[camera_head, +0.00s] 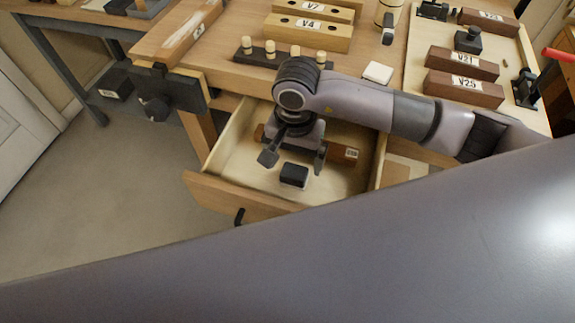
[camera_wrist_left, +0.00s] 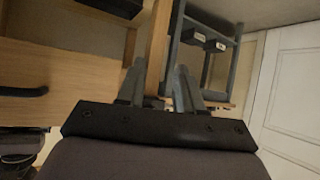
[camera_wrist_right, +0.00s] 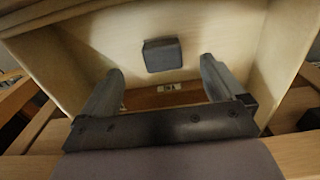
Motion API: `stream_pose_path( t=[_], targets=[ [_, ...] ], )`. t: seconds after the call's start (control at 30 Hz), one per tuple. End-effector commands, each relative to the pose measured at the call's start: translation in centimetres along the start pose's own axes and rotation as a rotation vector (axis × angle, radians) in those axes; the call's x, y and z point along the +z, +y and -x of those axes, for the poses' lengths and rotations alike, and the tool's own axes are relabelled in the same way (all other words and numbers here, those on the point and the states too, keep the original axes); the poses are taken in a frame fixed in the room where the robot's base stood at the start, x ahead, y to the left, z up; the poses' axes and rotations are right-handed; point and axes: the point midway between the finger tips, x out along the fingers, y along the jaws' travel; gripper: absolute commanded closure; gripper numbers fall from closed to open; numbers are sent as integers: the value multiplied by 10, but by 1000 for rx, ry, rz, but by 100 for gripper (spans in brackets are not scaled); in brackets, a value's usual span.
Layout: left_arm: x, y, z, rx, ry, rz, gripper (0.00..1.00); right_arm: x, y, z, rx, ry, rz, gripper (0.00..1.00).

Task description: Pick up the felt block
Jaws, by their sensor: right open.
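The dark grey block, apparently the felt block (camera_head: 294,175), lies on the floor of the open drawer (camera_head: 235,150). It also shows in the right wrist view (camera_wrist_right: 162,55), beyond the fingertips and roughly between their lines. My right gripper (camera_head: 294,160) is over the drawer, open and empty, its fingers apart; I see no contact with the block. The right wrist view shows it too (camera_wrist_right: 160,72). My left gripper (camera_wrist_left: 160,72) shows only in its own wrist view, away from the block, with an empty gap between its fingers.
A brown labelled wooden block (camera_head: 343,153) lies in the drawer behind the dark block, partly under my right gripper. The drawer walls enclose both. The bench above holds labelled blocks (camera_head: 308,32), a peg rack (camera_head: 262,55) and a tray (camera_head: 415,58).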

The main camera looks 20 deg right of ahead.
Motion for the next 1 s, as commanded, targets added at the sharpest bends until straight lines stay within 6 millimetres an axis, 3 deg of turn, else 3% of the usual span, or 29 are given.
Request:
stream_pose_path(
  t=[0.03,0.23,0.7,1.0],
  targets=[
    [9,2,-6,4,-2,1,64,0,0,-11,1,2,0,4],
    [21,7,-3,15,-29,3,64,0,1,-21,3,-2,-2,4],
    [17,4,0,8,-20,1,64,-3,2,-80,1,-2,-3,4],
    [18,2,-1,4,-23,0,64,-3,2,-84,-1,-1,-1,4]
  ],
)
